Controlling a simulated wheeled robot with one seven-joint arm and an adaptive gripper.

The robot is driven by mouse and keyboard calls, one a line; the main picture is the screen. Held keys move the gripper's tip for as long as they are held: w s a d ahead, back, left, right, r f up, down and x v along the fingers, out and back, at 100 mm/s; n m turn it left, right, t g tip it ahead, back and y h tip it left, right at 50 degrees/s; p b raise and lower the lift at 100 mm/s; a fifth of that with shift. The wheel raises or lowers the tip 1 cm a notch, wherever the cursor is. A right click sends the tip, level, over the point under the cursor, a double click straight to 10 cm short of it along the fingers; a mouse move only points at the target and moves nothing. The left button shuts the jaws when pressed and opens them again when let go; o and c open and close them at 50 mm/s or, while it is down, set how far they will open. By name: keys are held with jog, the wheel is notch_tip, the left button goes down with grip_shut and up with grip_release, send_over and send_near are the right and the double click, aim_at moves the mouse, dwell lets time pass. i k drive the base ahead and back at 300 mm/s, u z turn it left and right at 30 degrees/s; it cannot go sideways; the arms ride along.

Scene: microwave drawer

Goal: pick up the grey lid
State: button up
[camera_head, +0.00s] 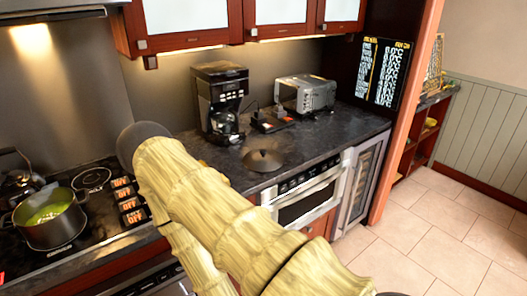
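The lid (263,160) is a dark grey, low cone with a small knob on top. It lies on the dark countertop in front of the coffee maker, a little right of the picture's middle. My arm, in a yellowish ribbed cover, crosses the lower middle of the view and hides part of the counter's front. The arm's bend, with a dark round end, is left of the lid. My gripper does not show in this view, so its place relative to the lid cannot be told.
A black coffee maker (221,102) stands behind the lid, with a toaster oven (306,94) to its right. A microwave drawer (309,194) sits below the counter edge. At left, a pot (50,222) with green contents stands on the stove. Tiled floor (440,225) is open at right.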

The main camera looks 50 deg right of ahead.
aim_at(259, 160)
jog(key=u, duration=2.8)
jog(key=k, duration=0.65)
jog(key=z, duration=0.05)
